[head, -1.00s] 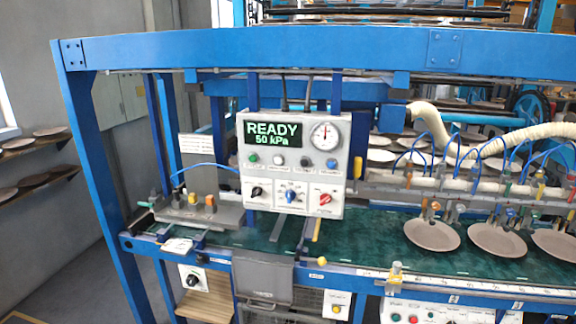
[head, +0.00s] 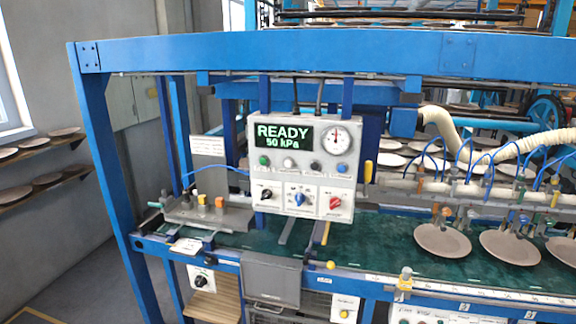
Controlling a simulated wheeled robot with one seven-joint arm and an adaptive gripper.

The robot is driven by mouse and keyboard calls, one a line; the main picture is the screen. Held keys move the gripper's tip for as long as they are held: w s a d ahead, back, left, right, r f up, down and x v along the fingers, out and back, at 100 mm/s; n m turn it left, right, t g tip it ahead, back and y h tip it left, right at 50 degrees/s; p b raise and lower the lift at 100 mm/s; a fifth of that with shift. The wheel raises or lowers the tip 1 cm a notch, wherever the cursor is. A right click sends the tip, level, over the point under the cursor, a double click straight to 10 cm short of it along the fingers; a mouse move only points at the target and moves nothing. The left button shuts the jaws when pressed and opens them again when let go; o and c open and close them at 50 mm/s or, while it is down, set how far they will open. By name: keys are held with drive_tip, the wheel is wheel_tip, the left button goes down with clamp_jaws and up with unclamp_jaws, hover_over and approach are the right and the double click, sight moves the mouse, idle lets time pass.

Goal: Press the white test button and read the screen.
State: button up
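The control box (head: 303,185) hangs from the blue frame in the head view, left of centre. Its screen (head: 285,137) reads "READY" and "50 kPa" in pale green letters. The white test button (head: 289,162) sits in the row under the screen, between a green button (head: 264,160) and a black one (head: 315,166); a blue button (head: 342,168) is at the right end. A round gauge (head: 336,139) is right of the screen. Below are black, blue and red knobs. My gripper is not in view.
A blue beam (head: 380,52) crosses above the box, with a blue post (head: 110,170) at left. A green bench top (head: 370,240) runs below, with plates (head: 443,240) under hoses at right. Shelves of plates (head: 45,180) line the left wall. Floor is bare at lower left.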

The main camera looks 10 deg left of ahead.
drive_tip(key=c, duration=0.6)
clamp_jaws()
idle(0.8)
